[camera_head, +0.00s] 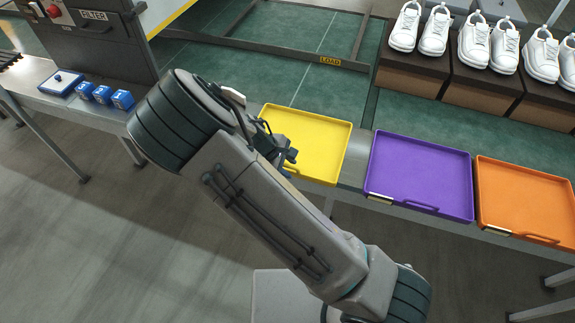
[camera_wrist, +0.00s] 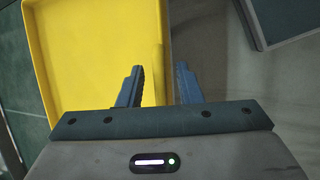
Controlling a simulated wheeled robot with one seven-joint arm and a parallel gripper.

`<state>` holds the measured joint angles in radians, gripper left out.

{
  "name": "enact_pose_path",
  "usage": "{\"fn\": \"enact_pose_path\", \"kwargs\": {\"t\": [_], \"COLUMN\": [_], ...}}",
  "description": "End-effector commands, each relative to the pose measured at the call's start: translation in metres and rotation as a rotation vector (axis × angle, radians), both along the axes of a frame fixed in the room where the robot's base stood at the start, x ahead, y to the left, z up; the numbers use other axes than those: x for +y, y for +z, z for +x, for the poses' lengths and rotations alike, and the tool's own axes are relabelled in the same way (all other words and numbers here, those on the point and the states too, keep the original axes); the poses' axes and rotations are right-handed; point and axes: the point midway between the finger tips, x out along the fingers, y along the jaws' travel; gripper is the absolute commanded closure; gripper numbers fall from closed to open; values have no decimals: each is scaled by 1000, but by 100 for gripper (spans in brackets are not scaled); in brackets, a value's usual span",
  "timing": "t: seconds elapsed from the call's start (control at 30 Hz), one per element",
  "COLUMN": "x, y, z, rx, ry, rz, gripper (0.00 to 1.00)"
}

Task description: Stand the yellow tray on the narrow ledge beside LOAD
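The yellow tray (camera_head: 318,135) lies flat, left of the purple tray, over the grey bench edge. Its near left part is hidden by my arm. It fills the left of the wrist view (camera_wrist: 85,50). My gripper (camera_head: 289,157) is at the tray's near left side. In the wrist view the fingers (camera_wrist: 160,85) are apart, one over the tray's inside and one outside, with the side wall between them. A gap shows, and I see no firm contact. The LOAD label (camera_head: 330,61) is on a dark rail of the frame behind the tray.
The purple tray (camera_head: 420,172) and orange tray (camera_head: 525,198) stand to the right on the grey bench (camera_head: 352,172). White shoes (camera_head: 475,42) sit on dark boxes behind. Blue blocks (camera_head: 103,94) lie on the left table by the FILTER machine. The green surface around LOAD is mostly clear.

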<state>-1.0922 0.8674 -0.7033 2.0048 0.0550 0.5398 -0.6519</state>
Motion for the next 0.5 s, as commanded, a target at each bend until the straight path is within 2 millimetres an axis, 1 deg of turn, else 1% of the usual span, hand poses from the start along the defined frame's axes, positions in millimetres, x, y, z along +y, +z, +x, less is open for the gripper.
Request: {"fn": "enact_pose_path", "kwargs": {"t": [0.13,0.27,0.37,0.5], "x": [0,3,10,24], "y": [1,7,19,45], "z": [0,0,-2,-7], "rx": [0,-1,-2,-3], "ry": [0,1,4,6], "rz": [0,1,4,5], "gripper": [68,68,68,68]}}
